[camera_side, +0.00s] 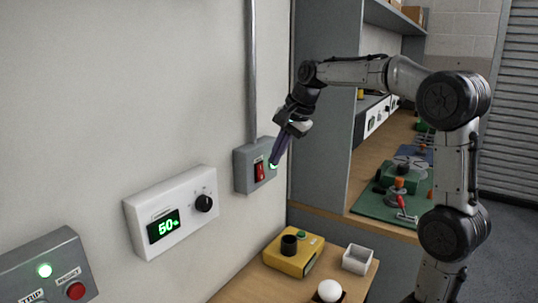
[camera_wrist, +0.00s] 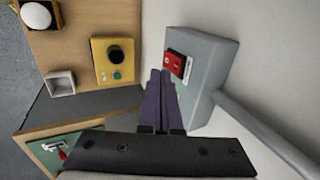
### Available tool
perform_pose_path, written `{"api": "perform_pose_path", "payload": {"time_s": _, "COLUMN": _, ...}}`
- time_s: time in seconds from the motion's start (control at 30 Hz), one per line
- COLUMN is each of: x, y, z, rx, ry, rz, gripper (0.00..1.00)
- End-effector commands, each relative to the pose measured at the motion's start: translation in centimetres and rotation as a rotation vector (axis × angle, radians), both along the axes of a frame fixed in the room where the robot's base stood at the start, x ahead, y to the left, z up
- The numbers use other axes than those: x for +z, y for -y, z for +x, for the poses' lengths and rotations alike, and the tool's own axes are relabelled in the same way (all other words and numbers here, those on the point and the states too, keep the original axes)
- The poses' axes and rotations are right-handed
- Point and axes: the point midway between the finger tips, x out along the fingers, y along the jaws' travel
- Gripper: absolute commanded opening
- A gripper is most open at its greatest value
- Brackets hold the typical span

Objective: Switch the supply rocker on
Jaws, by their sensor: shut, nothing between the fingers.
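The supply rocker (camera_side: 259,172) is a red switch on the front of a grey wall box (camera_side: 241,178). In the wrist view, the shut fingertips (camera_wrist: 160,73) lie just left of the red rocker (camera_wrist: 176,63) on the grey box (camera_wrist: 218,58). I cannot tell whether they touch it.
A white dial unit (camera_side: 146,232) reading 50% is on the wall, left of the box. A grey panel (camera_side: 55,255) with a green lamp and red button is further left. Below are a yellow block (camera_side: 285,267), a white tray (camera_side: 357,259) and a white ball (camera_side: 330,290). A conduit (camera_side: 252,70) runs up the wall.

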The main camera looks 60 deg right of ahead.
Motion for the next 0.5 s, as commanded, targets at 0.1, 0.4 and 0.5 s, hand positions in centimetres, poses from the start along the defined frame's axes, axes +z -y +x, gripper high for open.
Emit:
{"api": "perform_pose_path", "payload": {"time_s": 0.1, "x": 1.0, "y": 0.1, "z": -1.6, "rx": -0.001, "ry": 0.005, "rz": -0.003, "gripper": 0.00}}
{"api": "perform_pose_path", "payload": {"time_s": 0.4, "x": 6.8, "y": 0.1, "z": -2.6, "rx": -0.001, "ry": 0.004, "rz": -0.003, "gripper": 0.00}}
{"api": "perform_pose_path", "payload": {"time_s": 0.5, "x": 8.3, "y": 0.1, "z": -2.9, "rx": 0.000, "ry": 0.003, "rz": -0.003, "gripper": 0.00}}
